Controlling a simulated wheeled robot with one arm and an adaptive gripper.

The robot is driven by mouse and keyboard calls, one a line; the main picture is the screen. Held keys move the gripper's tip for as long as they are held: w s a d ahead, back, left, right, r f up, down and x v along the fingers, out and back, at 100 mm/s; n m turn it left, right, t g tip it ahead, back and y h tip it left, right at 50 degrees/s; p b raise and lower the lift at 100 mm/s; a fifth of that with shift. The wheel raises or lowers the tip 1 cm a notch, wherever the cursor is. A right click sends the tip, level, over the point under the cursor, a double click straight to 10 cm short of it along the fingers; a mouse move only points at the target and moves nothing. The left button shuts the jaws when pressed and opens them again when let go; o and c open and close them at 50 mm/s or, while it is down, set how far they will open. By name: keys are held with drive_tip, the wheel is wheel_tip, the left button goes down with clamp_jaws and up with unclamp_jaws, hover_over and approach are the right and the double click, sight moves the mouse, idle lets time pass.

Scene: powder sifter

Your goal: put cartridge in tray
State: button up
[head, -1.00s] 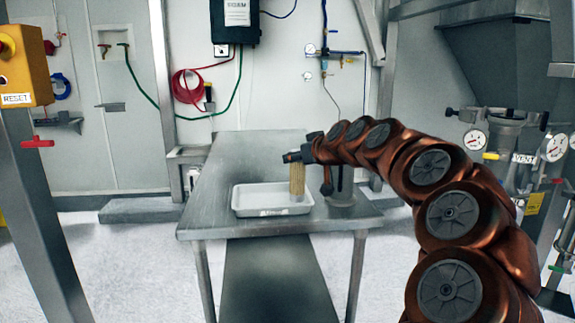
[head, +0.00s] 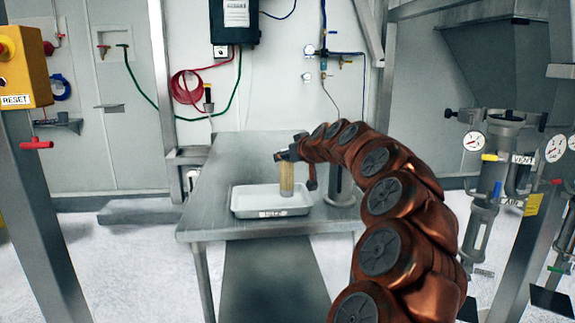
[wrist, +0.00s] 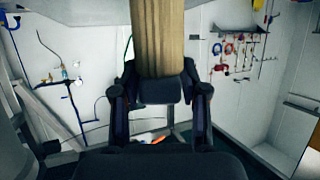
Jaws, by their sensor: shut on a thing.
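The cartridge (head: 287,180) is a tan, ribbed cylinder held upright over the white tray. My gripper (head: 287,155) is shut on its upper end. In the wrist view the cartridge (wrist: 158,40) stands between the two dark fingers of my gripper (wrist: 159,92). The white tray (head: 240,210) is shallow and rectangular, with a label on its front wall, and lies on the metal table. The cartridge's lower end is inside the tray's outline in the head view. I cannot tell whether it touches the tray floor.
The metal table (head: 215,180) has free room left of and behind the tray. A grey cylindrical stand (head: 340,185) is on the table right of the tray, partly behind my arm. A yellow reset box (head: 25,70) on a post is at the left. Gauges and pipework (head: 490,180) stand at the right.

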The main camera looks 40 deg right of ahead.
drive_tip(key=shift+f, duration=1.25)
drive_tip(key=shift+f+b, duration=0.25)
drive_tip(key=shift+b, duration=0.05)
drive_tip(key=o, duration=1.3)
drive_tip(key=shift+r, duration=0.1)
drive_tip(key=shift+c, duration=0.2)
drive_tip(key=shift+r, duration=0.1)
drive_tip(key=shift+r+p, duration=0.15)
drive_tip(key=shift+p, duration=0.25)
drive_tip(key=v, duration=1.2)
